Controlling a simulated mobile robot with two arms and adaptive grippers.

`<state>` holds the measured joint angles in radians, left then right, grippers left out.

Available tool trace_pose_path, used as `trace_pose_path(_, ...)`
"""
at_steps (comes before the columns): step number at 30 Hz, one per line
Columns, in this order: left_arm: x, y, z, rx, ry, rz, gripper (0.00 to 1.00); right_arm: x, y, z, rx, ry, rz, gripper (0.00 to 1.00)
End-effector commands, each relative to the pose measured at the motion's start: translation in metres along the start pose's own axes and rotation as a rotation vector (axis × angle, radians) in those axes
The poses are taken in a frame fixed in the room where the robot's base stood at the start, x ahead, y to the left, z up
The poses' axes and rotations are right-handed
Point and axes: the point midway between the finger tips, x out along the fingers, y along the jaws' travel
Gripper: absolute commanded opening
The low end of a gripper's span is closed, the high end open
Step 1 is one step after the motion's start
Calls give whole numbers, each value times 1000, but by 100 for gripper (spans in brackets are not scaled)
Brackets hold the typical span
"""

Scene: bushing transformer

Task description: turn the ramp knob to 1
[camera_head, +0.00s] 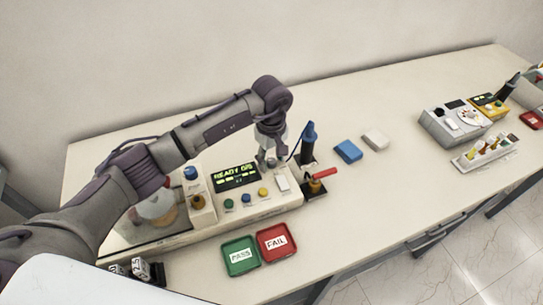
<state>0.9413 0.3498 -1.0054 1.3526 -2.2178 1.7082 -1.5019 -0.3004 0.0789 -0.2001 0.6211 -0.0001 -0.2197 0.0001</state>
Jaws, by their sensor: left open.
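The cream control box (215,215) stands on the bench and has a lit display (236,175) that seems to read "READY 0/5". Below the display are a green button (229,204), a blue button (246,198) and a yellow button (263,193). My left gripper (269,163) is open, pointing down over the box's right end, just right of the display. The ramp knob cannot be made out; the gripper may cover it. I cannot tell whether the fingers touch anything. My right gripper is not in view.
A green PASS tray (230,269) and a red FAIL tray (264,251) lie in front of the box. A dark blue-topped post (308,140) stands close right of the gripper. Blue (348,151) and white (375,139) blocks lie beyond.

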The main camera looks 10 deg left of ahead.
Motion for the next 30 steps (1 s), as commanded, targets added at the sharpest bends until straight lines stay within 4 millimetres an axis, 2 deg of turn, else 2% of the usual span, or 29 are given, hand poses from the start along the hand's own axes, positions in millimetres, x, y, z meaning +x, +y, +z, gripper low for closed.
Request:
trace_pose_path(3,0,0,0,0,0,0,50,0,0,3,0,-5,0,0)
trace_pose_path(12,0,0,0,0,0,0,0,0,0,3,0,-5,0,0)
trace_pose_path(23,1,0,0,-38,1,1,0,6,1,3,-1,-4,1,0)
trace_pose_path(30,3,0,-1,-175,2,1,0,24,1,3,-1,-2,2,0)
